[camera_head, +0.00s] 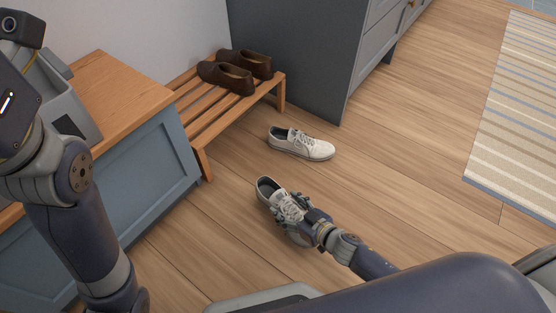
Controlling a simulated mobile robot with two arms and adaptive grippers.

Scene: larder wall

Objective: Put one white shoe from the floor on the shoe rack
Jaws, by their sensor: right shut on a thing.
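A white shoe (267,188) is in my right gripper (295,214), which is shut on its upper near the laces. The gripper hides part of its toe end, and I cannot tell whether its sole touches the floor. A second white shoe (312,149) lies upright on the floor, closer to the rack and apart from the gripper. The wooden slatted shoe rack (207,125) stands against the wall. My left arm comes in at the left edge, but its gripper is out of view.
A pair of brown shoes (228,78) stands on the rack's far end; its near slats are bare. A blue cabinet with a wooden top (122,80) is left of the rack. A dark grey cabinet (300,50) stands behind. A striped rug (520,110) lies at right.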

